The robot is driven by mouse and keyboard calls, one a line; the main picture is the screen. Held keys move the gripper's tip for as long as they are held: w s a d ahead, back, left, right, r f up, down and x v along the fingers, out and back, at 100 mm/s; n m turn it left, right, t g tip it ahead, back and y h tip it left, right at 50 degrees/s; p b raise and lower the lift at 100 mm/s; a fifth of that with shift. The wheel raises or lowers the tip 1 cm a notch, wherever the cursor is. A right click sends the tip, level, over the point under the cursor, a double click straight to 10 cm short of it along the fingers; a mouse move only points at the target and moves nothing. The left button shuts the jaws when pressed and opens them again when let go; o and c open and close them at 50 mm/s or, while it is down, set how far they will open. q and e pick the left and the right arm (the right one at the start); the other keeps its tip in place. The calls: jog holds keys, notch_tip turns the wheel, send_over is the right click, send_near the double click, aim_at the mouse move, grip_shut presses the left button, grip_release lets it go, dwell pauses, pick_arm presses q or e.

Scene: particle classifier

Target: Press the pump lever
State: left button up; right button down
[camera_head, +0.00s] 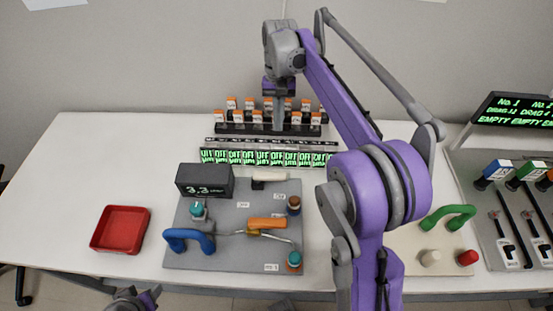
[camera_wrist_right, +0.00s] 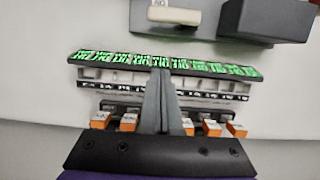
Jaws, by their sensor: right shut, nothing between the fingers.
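A grey board (camera_head: 225,255) on the table carries the lever-like parts. One is an orange handle (camera_head: 267,223) with a bent metal bar (camera_head: 270,237) beside it. Another is a white handle (camera_head: 270,175) on a black mount, also in the right wrist view (camera_wrist_right: 174,16). I cannot tell which is the pump lever. My right gripper (camera_head: 280,126) is shut and empty, pointing down at the orange-capped row behind the board, well away from these handles. Its closed fingers (camera_wrist_right: 161,76) show in the right wrist view. Part of my left gripper (camera_head: 134,294) shows at the bottom edge; its jaws are unclear.
A black display (camera_head: 205,181) reads about 3.3 on the board, near a blue handle (camera_head: 188,240) and teal-topped knobs. A red tray (camera_head: 120,229) lies left. A row of green OFF displays (camera_head: 268,158) stands behind. A green handle (camera_head: 447,218) is right.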

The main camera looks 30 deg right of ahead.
aim_at(270, 178)
jog(key=x, duration=1)
jog(key=shift+f+b, duration=0.1)
jog(key=shift+b, duration=0.3)
jog(key=s+a, duration=0.1)
jog(key=s, duration=0.2)
jog(key=shift+a, duration=0.4)
jog(key=shift+s+a, duration=0.15)
jog(key=shift+s, duration=0.05)
